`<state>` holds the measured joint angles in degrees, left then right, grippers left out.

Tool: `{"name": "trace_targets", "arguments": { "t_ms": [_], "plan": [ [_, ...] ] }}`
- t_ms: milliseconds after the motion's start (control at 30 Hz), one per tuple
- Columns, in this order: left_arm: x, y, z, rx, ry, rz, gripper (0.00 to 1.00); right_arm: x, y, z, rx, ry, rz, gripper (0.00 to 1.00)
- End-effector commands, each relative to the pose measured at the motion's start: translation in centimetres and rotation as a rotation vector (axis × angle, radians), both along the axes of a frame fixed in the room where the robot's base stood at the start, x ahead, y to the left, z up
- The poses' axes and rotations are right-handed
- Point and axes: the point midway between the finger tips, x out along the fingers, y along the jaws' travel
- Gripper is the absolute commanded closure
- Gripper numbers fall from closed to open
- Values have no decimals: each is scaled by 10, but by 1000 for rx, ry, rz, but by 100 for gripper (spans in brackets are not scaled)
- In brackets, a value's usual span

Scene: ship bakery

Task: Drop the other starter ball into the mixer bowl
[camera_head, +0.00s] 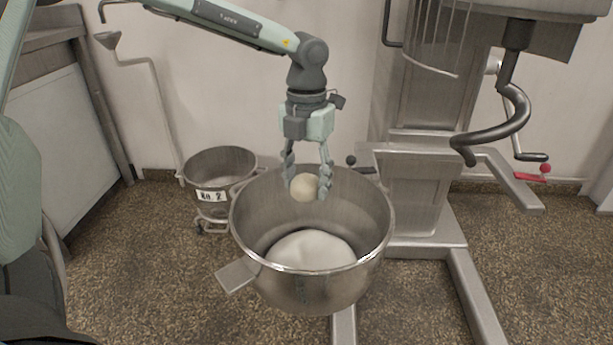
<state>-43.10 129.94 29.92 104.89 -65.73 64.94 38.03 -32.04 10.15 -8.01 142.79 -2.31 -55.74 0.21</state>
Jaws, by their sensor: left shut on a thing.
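My left gripper (307,178) points down and is shut on a pale, round starter ball (304,187). In the head view the ball shows in front of the far inner wall of the big steel mixer bowl (369,215), over its opening. A white mass (311,248) lies in the bottom of the bowl. I cannot tell whether it holds another ball. My right gripper is not in view.
The mixer (420,190) stands at the right, its spiral hook (518,110) up and to the right of the bowl. A smaller steel bowl labelled No. 2 (217,165) stands behind left. The speckled floor at left front is clear.

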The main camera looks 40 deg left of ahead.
Motion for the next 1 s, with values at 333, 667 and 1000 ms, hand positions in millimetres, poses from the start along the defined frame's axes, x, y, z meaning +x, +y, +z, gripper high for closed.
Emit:
{"name": "trace_targets", "arguments": {
  "t_ms": [333, 667, 1000],
  "plan": [
    [0, 0, -1, 0, 0, 0, 48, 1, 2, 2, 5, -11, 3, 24],
    [0, 0, -1, 0, 0, 0, 25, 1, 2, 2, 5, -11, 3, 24],
    [1, 0, 18, 1, -4, -1, 25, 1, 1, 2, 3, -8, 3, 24]
  ]
}}
